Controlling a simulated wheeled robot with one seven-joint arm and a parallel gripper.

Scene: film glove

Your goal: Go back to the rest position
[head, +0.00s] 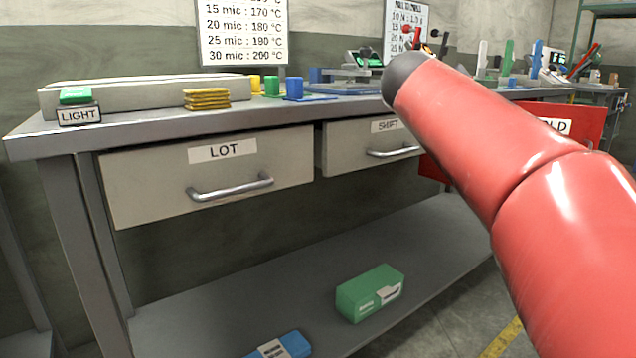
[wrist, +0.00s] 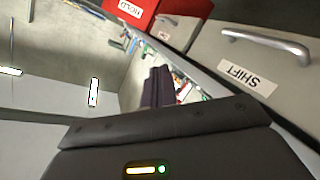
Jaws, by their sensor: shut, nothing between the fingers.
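My red arm reaches in from the right in the head view, over the right part of the bench, and hides part of it. My gripper (wrist: 157,88) shows in the wrist view as dark fingers standing together, shut and empty. In the head view the gripper itself cannot be made out behind the dark end of the arm. In the wrist view the fingers appear in front of the bench edge, to the left of the drawer labelled SHIFT (wrist: 225,62).
The grey bench (head: 150,124) has a LOT drawer (head: 150,180) and a SHIFT drawer (head: 350,150), both seemingly shut. Yellow pads (head: 206,99) lie on top. A green box (head: 370,293) and a blue box (head: 282,345) lie on the lower shelf. A red HOLD panel (head: 590,122) is at right.

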